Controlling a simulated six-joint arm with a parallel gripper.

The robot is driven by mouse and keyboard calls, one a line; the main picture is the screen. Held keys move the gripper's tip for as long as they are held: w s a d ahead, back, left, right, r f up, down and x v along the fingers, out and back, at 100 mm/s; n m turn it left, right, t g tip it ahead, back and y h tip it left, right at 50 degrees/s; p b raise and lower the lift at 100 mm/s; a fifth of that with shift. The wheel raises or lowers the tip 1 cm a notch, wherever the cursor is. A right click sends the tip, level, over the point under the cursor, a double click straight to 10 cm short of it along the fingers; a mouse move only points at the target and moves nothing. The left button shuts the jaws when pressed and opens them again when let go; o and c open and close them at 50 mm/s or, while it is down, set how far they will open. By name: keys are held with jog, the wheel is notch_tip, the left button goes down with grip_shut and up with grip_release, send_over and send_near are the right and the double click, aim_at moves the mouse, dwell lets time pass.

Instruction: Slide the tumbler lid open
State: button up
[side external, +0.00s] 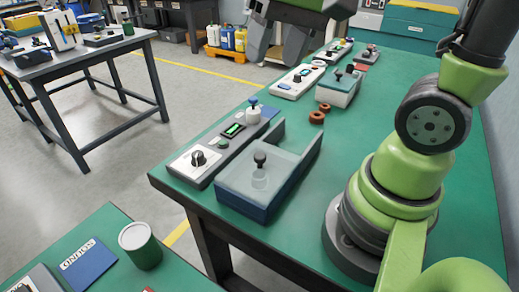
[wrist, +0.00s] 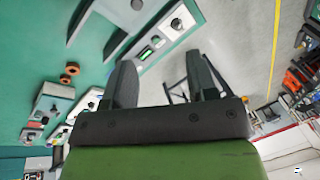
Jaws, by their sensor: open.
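A blue box (side external: 245,200) with a translucent pale lid (side external: 232,175) and a black-topped knob (side external: 260,158) on it sits near the table's front edge in the side view. I cannot tell for certain that this is the tumbler lid. The lid appears to lie over the box. Grey raised rails (side external: 310,150) run back from it. My gripper (side external: 277,50) is high at the top of the side view, far behind and above the box. Its two fingers are apart and empty. In the wrist view my gripper (wrist: 160,65) is open, with nothing between the fingers.
A control unit (side external: 200,158) with a dial and green display stands left of the box, with a small blue-topped white jar (side external: 253,112) near it. Brown rings (side external: 317,117), a white-topped box (side external: 340,88) and a white panel (side external: 298,82) lie farther back.

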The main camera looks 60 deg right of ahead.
jog(key=w+d+f+m+g, duration=0.2)
jog(key=w+d+f+g, duration=0.15)
jog(key=w+f, duration=0.2)
jog(key=m+g+y, duration=0.1)
jog(key=g, duration=0.1)
send_near(260, 155)
jog(key=x, duration=0.9)
